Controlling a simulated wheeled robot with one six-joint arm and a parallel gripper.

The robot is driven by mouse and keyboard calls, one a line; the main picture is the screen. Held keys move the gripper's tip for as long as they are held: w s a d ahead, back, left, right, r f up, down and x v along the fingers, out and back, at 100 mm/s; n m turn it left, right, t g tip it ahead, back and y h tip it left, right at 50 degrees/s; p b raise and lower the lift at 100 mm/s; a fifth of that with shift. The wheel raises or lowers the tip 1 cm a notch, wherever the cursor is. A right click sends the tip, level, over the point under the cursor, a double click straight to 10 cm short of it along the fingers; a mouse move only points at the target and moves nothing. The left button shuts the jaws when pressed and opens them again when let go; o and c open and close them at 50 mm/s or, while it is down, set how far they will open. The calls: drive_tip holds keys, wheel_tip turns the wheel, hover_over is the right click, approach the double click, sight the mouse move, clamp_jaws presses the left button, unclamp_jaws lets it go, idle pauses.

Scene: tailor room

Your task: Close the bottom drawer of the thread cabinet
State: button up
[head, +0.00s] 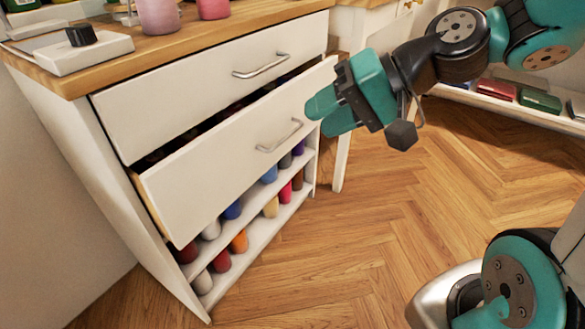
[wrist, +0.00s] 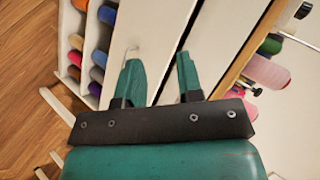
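The thread cabinet (head: 92,158) is white with a wooden top and two drawers. Its bottom drawer (head: 205,180) is pulled out, with a dark gap above its front edge. The bottom drawer's metal handle (head: 280,137) is on the front. The top drawer (head: 180,90) sits further back, with its own handle (head: 262,67). My gripper (head: 316,117) is at the right end of the bottom drawer front, fingers apart and empty. In the wrist view my gripper (wrist: 157,58) points at the drawer front (wrist: 155,30), one finger near the handle (wrist: 130,48). Contact cannot be told.
Open shelves below hold several colored thread spools (head: 238,240). Pink spools (head: 158,14) and a white device (head: 75,50) stand on the cabinet top. A white table leg (head: 343,160) stands close behind my gripper. The wooden floor (head: 330,270) in front is clear.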

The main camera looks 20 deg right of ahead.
drive_tip(key=w+d+f+m+t+b, duration=0.35)
drive_tip(key=f+b, duration=0.25)
drive_tip(key=f, duration=0.2)
drive_tip(key=m+t, duration=0.4)
drive_tip(key=m, duration=0.1)
approach(292, 132)
drive_tip(key=p+x, duration=0.1)
drive_tip(key=x, duration=0.4)
drive_tip(key=p+x, duration=0.2)
drive_tip(key=x, duration=0.3)
drive_tip(key=shift+w+d+f, duration=0.15)
drive_tip(key=shift+w+f, duration=0.1)
clamp_jaws()
